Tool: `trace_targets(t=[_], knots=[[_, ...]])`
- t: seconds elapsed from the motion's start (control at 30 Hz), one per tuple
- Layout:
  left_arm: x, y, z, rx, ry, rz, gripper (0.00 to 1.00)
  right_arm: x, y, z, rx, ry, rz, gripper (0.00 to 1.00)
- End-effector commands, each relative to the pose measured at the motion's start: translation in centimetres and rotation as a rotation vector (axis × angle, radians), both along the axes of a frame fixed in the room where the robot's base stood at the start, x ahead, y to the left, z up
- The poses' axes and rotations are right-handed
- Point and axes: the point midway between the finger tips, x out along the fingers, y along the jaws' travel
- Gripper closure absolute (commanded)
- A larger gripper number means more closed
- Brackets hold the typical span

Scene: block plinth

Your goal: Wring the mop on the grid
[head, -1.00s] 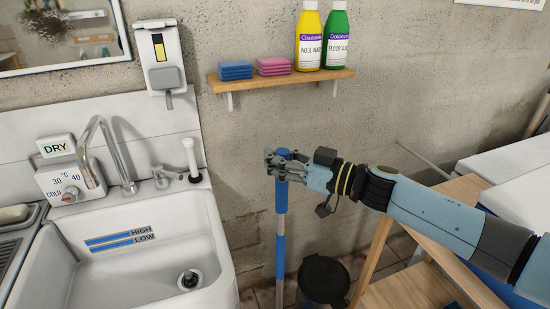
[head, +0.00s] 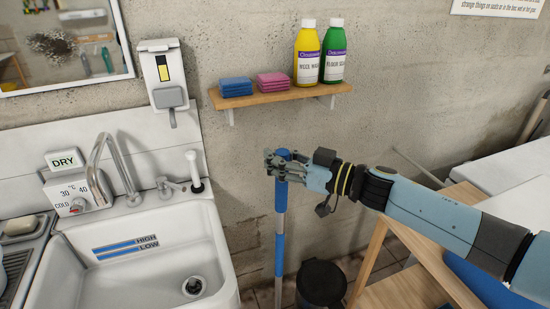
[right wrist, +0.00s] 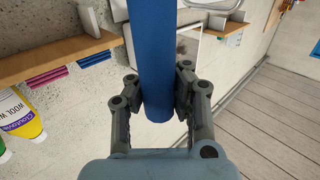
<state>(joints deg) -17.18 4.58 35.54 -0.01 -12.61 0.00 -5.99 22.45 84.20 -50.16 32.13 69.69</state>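The mop's pole (head: 280,226) stands upright in front of the wall, right of the sink, with a blue grip at the top and white and blue bands below. My right gripper (head: 281,168) is shut around the blue grip near its top end. In the right wrist view, the fingers (right wrist: 156,95) lie on both sides of the blue pole (right wrist: 155,50). The mop head is below the frame. A dark slatted grid (head: 14,272) shows partly at the left edge, beside the sink.
A white sink (head: 150,262) with tap fills the lower left. A dark bin (head: 321,283) stands right of the pole. A wooden shelf (head: 280,97) holds sponges and two bottles. A wooden stand (head: 425,262) is under my right arm.

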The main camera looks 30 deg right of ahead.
Motion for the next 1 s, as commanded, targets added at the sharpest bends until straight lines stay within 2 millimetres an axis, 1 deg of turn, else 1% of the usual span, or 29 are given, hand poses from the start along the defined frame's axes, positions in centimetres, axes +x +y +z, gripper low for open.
trace_targets(t=[0.03, 0.13, 0.5, 0.67, 1.0], knots=[[0.0, 0.0, 1.1, 0.000, 0.000, 0.000, 0.60, 0.1, 0.0, 1.1, 0.001, -0.003, 0.001, 1.00], [0.0, 0.0, 0.4, 0.000, 0.000, 0.000, 0.60, 0.1, 0.0, 1.8, -0.001, -0.005, 0.004, 1.00], [0.0, 0.0, 0.4, 0.000, 0.000, 0.000, 0.60, 0.1, 0.0, 5.4, 0.000, -0.004, 0.002, 1.00], [0.0, 0.0, 0.4, 0.000, 0.000, 0.000, 0.60, 0.1, 0.0, 6.1, 0.001, -0.004, 0.002, 1.00], [0.0, 0.0, 0.4, 0.000, 0.000, 0.000, 0.60, 0.1, 0.0, 6.1, 0.002, -0.004, 0.002, 1.00]])
